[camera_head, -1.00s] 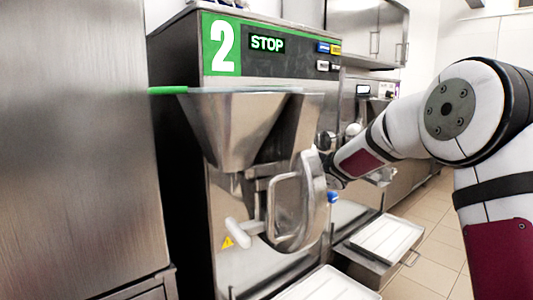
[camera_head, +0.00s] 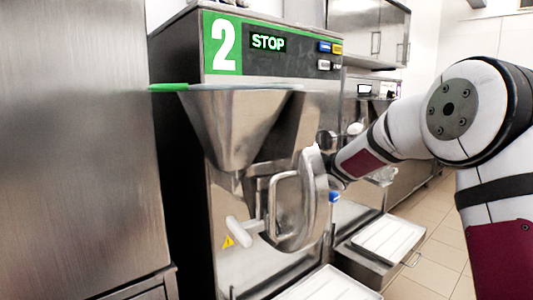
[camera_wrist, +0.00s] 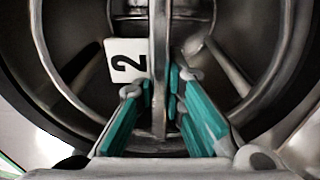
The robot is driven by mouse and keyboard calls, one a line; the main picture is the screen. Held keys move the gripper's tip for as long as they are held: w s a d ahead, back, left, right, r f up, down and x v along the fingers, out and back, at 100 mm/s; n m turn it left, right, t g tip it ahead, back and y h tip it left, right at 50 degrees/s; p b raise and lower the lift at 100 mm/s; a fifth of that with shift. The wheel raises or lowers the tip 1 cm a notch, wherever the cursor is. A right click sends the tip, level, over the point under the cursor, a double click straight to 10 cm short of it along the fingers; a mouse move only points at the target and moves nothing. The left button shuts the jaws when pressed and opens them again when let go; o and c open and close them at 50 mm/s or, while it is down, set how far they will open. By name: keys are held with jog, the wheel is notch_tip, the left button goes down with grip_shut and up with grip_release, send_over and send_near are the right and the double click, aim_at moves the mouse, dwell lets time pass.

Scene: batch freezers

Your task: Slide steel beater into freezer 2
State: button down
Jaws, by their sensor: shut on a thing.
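Freezer 2 (camera_head: 275,85) stands in the middle of the head view, with a green panel reading "2" and "STOP". Its front door (camera_head: 315,200) with a loop handle is swung out and hides my gripper and the beater in that view. In the wrist view, my gripper (camera_wrist: 160,88), with teal finger pads, is shut on a central upright bar of the steel beater (camera_wrist: 158,40). A white tag marked "2" (camera_wrist: 126,62) sits beside the bar. The beater's ring and rods lie against a dark round opening; how deep it sits I cannot tell.
A steel hopper (camera_head: 235,125) is on the freezer's front, above the door. White trays (camera_head: 388,238) stand low to the right and at the bottom (camera_head: 325,285). A steel cabinet (camera_head: 75,150) fills the left. Tiled floor (camera_head: 440,255) is clear at right.

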jog(key=shift+f, duration=0.15)
dwell(0.5)
jog(key=c, duration=1.6)
grip_release()
jog(key=shift+f, duration=0.1)
jog(key=v, duration=1.2)
